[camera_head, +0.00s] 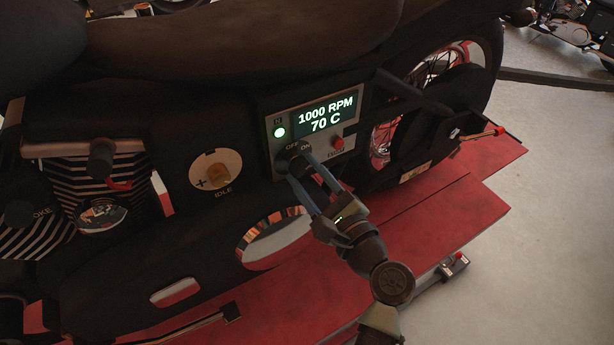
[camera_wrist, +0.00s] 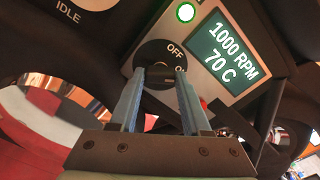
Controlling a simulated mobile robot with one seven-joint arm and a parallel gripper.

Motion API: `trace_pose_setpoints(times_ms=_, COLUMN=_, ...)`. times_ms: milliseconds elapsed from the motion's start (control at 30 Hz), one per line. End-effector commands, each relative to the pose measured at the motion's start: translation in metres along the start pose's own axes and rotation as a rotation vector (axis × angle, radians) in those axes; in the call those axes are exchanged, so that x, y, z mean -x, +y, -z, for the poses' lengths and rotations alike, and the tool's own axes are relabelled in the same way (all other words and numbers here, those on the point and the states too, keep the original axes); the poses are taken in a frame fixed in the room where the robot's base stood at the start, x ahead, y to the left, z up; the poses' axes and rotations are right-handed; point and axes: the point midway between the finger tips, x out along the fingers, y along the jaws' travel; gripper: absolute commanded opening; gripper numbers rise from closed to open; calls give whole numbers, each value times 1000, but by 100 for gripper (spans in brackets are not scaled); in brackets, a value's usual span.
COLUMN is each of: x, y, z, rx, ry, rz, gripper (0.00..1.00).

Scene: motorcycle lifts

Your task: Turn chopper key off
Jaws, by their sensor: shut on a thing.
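The chopper's control panel (camera_head: 272,107) shows a lit green light and a display (camera_head: 326,115) reading 1000 RPM and 70 C. Below the display is the round black key switch (camera_head: 283,158), marked OFF and ON. It also shows in the wrist view (camera_wrist: 152,56), with OFF above and ON to the right, partly covered by a finger. My gripper (camera_head: 299,172) reaches it from the lower right. In the wrist view its two blue-grey fingers (camera_wrist: 159,78) are shut on the key (camera_wrist: 158,78) between them. The fingers hide part of the key, so its exact angle is unclear.
A red button (camera_head: 338,142) sits right of the key switch, close to my fingers. An IDLE knob (camera_head: 212,177) is to the left. The bike stands on a red lift platform (camera_head: 440,215).

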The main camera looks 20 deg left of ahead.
Motion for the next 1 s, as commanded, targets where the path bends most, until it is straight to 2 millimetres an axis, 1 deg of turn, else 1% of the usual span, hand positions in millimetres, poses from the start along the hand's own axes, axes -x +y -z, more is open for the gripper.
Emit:
trace_pose_setpoints(times_ms=33, x=0, y=2, z=3, rx=34, ry=0, rz=1, gripper=0)
trace_pose_setpoints(times_ms=167, x=0, y=3, z=4, rx=137, ry=0, rz=1, gripper=0)
trace_pose_setpoints(times_ms=700, x=0, y=3, z=4, rx=639, ry=-2, rz=1, gripper=0)
trace_pose_setpoints(times_ms=1000, x=0, y=2, z=3, rx=845, ry=-1, rz=0, gripper=0)
